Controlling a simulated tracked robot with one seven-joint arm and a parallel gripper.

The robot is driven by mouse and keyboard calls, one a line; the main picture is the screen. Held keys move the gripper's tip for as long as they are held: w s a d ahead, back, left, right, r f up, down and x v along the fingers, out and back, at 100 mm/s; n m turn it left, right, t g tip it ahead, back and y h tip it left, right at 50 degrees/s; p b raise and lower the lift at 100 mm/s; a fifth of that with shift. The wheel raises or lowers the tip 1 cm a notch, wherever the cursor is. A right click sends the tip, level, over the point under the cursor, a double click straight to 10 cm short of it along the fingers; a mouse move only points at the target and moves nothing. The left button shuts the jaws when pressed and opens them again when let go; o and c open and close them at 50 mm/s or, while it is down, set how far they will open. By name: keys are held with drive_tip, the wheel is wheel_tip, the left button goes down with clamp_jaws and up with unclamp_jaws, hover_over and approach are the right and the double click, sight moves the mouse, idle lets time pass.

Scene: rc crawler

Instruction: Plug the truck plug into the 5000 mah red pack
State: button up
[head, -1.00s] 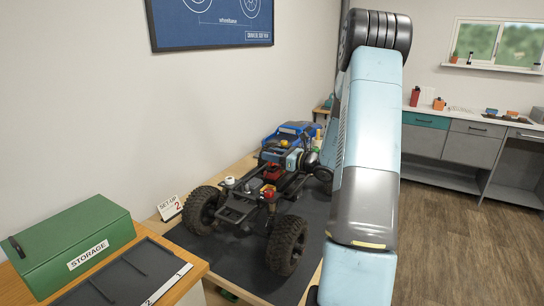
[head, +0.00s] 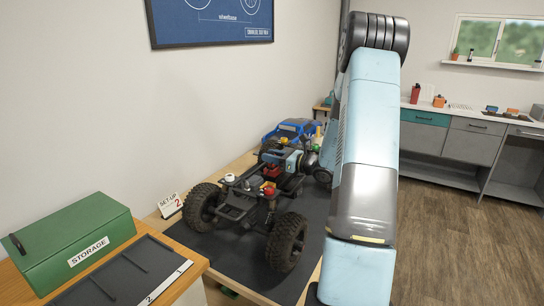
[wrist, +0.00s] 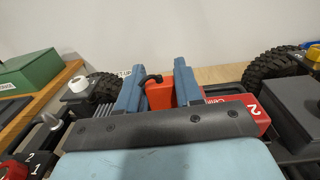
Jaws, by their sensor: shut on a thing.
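In the wrist view my gripper (wrist: 157,72) has its two blue fingers on either side of an orange-red block with a short black lead, which looks like the truck plug (wrist: 160,97). A red pack (wrist: 262,122) with a white "2" and partly hidden lettering lies just behind the gripper's dark bar, to the right. I cannot tell whether the plug touches the pack. The truck chassis (head: 238,212) stands on its wheels in the head view, with small red parts (head: 268,188) on it.
The chassis is on a dark mat (head: 315,215) on a wooden bench. A green storage box (head: 70,240) and a dark numbered tray (head: 120,277) are at lower left. A "SET UP 2" card (head: 170,205) stands by the wall. Black-and-red numbered parts (wrist: 22,165) show at lower left in the wrist view.

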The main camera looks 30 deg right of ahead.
drive_tip(key=shift+f, duration=0.2)
drive_tip(key=o, duration=1.1)
drive_tip(key=shift+r, duration=0.1)
wheel_tip(320, 180, up, 8)
drive_tip(key=shift+f, duration=0.1)
drive_tip(key=shift+w+n+g+y, duration=0.1)
drive_tip(key=shift+n+g+y, duration=0.2)
drive_tip(key=shift+n+y, duration=0.1)
